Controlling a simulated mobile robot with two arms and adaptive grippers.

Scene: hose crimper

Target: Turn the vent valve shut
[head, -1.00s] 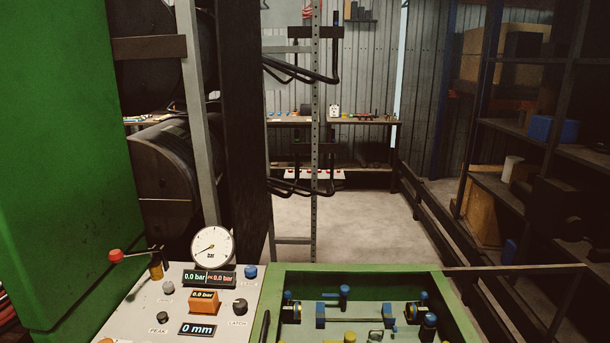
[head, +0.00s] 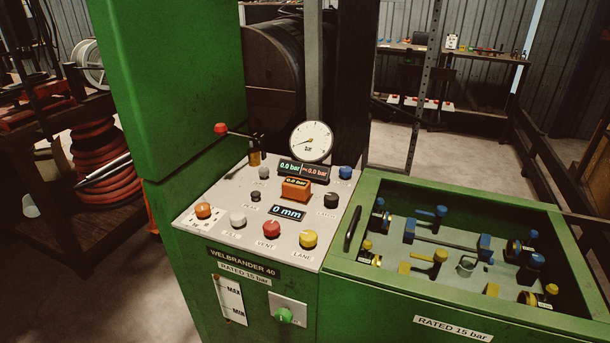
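The vent valve is a red knob (head: 271,229) above the label "VENT" on the sloping grey panel (head: 190,222) of the green machine. It sits near the panel's front edge, between a white knob (head: 237,219) and a yellow knob (head: 308,239). Its turn position cannot be told at this size. The round gauge (head: 311,142) at the back has its needle pointing to the lower left. The twin display (head: 303,170) reads 0.0 bar in green and in red. Neither of my grippers shows in the head view.
A red-tipped lever (head: 221,128) sticks out over the panel's back left. An orange block (head: 296,188) and a "0 mm" display (head: 287,212) sit mid-panel. A green-framed bay (head: 470,311) with blue and yellow fittings adjoins at right. A green knob (head: 284,315) is on the front face.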

